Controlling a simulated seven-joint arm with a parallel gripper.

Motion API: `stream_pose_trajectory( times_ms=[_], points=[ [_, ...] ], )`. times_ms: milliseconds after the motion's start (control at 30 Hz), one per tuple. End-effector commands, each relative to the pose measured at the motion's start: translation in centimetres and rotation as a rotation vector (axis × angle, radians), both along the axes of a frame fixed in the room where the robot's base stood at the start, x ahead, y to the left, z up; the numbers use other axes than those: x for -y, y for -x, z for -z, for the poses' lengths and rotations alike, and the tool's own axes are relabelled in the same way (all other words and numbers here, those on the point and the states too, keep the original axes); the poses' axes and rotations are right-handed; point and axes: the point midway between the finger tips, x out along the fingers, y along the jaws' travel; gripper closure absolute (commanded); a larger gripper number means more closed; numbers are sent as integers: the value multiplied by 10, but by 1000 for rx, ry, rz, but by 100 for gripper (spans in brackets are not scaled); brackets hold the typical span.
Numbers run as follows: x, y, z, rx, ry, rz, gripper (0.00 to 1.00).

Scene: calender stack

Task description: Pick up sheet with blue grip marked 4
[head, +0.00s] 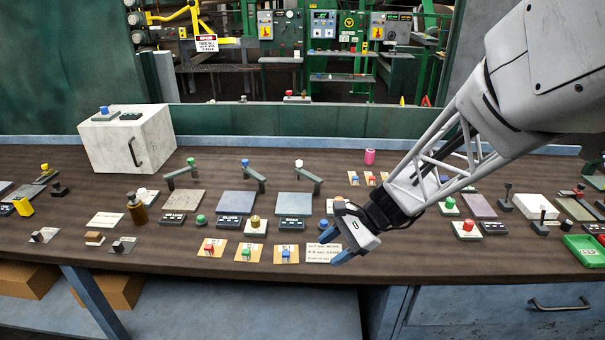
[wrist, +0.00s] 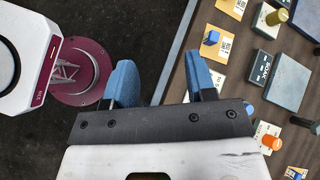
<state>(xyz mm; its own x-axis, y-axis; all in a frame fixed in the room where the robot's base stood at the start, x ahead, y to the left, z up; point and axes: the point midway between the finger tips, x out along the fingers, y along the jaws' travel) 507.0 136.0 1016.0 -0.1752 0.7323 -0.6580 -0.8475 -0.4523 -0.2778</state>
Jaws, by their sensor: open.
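A tan sheet with a blue grip (head: 286,254) lies flat near the table's front edge. It is the rightmost of three similar sheets; its number is too small to read. A tan sheet with a blue grip (wrist: 211,40) shows at the upper right of the wrist view, right of my fingers. My gripper (head: 337,246) is open and empty, right of the front blue-grip sheet in the head view. Another small sheet with a blue grip (head: 354,178) lies farther back.
Beside the sheet are a green-grip sheet (head: 247,253) and a red-grip sheet (head: 211,248). A white text card (head: 322,254) lies on its right. A white box (head: 125,142) stands back left; a green tray (head: 587,250) is far right.

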Motion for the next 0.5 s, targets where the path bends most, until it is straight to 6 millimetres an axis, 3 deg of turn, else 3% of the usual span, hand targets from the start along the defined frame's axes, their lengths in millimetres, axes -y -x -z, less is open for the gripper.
stream_pose_trajectory(
  times_ms=[300,500],
  points=[
    [-26,-54,49,-224,-162,206,49],
    [-35,-79,74,-326,-235,304,49]
  ],
)
